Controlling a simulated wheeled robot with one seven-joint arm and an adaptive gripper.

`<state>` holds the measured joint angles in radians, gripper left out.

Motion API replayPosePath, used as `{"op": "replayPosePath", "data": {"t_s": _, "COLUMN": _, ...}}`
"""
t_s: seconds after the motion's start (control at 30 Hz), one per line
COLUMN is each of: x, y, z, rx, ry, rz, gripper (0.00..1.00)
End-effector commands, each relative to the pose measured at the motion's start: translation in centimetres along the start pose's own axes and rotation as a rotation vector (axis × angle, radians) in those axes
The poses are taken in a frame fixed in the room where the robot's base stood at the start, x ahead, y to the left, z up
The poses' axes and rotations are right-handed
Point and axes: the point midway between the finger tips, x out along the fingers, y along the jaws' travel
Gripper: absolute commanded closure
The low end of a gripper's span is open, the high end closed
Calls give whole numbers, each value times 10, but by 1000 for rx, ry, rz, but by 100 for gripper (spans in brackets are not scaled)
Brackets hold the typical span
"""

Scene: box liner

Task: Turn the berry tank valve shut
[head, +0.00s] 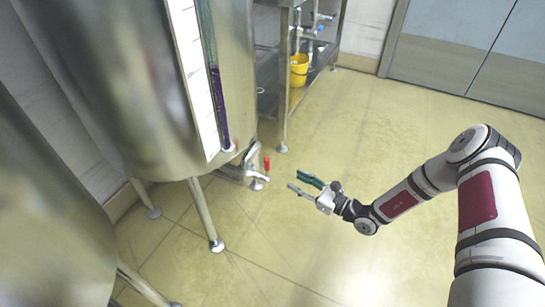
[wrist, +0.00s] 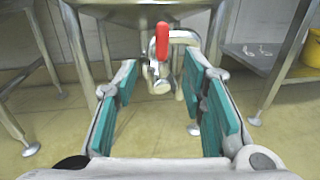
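The valve with a red handle (head: 267,165) sits on a metal outlet (head: 247,172) low on the large steel tank (head: 150,90) in the head view. In the wrist view the red handle (wrist: 162,40) points upward above the metal spout (wrist: 160,84). My gripper (head: 300,186) is to the right of the valve, apart from it. In the wrist view my gripper (wrist: 160,100) is open, its teal pads wide apart with nothing between them. The valve shows ahead, between the two fingers in the picture.
The tank stands on metal legs (head: 205,215). A second tank (head: 45,220) is at the lower left. A steel rack (head: 283,95) with a yellow bucket (head: 299,70) stands behind. Grey doors (head: 450,50) are at the back right. The floor around my gripper is clear.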

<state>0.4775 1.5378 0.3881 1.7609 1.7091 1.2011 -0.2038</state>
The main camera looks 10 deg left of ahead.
Motion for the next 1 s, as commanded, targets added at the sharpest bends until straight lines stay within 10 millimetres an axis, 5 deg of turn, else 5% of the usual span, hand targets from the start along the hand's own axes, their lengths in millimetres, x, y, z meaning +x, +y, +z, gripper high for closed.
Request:
{"op": "replayPosePath", "data": {"t_s": 0.17, "x": 10, "y": 0, "z": -5, "rx": 10, "ry": 0, "rz": -10, "gripper": 62}}
{"op": "replayPosePath", "data": {"t_s": 0.7, "x": 107, "y": 0, "z": -5, "rx": 7, "ry": -1, "rz": -7, "gripper": 62}}
{"op": "replayPosePath", "data": {"t_s": 1.0, "x": 136, "y": -1, "z": -4, "rx": 10, "ry": 0, "rz": -9, "gripper": 62}}
